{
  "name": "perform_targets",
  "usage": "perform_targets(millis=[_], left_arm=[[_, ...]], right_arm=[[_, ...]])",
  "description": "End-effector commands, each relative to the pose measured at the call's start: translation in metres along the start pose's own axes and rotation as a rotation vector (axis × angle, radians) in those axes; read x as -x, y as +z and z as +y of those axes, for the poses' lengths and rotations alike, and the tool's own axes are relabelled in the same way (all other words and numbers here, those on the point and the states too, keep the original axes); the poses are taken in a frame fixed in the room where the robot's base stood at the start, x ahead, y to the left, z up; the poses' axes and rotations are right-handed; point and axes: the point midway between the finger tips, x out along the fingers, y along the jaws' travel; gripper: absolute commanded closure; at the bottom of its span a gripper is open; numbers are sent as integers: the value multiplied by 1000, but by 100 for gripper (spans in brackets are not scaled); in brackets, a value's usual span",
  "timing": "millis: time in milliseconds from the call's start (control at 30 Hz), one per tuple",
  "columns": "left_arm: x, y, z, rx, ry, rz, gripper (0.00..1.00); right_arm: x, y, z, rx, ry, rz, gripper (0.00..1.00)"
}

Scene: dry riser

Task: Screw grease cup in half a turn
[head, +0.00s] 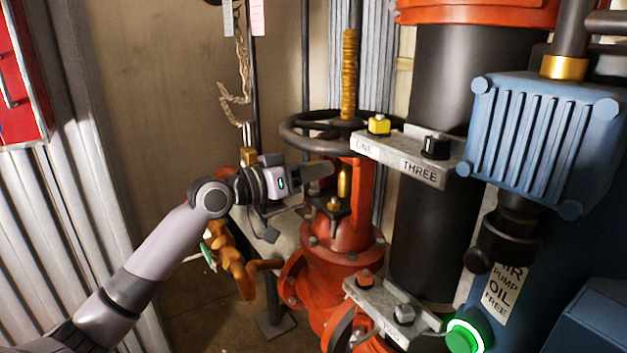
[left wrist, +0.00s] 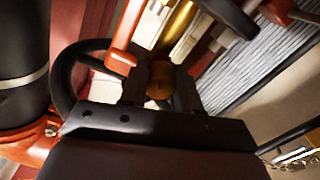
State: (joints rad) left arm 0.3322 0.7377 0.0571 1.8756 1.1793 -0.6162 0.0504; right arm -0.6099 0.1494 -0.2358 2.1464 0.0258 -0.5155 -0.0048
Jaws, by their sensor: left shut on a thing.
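My left gripper (head: 322,171) reaches in from the left at the red valve's yoke, just below the black handwheel (head: 310,128). In the left wrist view, the left gripper (left wrist: 160,92) has its two dark fingers on either side of a round, brownish, brass-like cup (left wrist: 160,78), which I take as the grease cup. The gripper is shut on it. The cup's far side and any thread are hidden. In the head view the fingers mostly hide the cup. My right gripper is in neither view.
The brass valve stem (head: 349,75) rises through the handwheel. Label brackets marked ONE and THREE (head: 400,160) stand close to the right, on the black riser pipe (head: 436,230). A blue ribbed box (head: 540,135) is further right. A chain (head: 240,70) hangs behind my wrist.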

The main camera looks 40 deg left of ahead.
Motion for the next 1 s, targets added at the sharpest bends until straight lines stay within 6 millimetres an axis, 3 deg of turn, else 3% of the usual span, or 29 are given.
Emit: perform_targets(millis=[500, 1000], left_arm=[[0, 3, -1, -390, 0, -7, 99], [0, 2, -1, -493, 0, -7, 99]], right_arm=[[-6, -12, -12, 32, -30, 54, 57], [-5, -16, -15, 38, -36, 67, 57]])
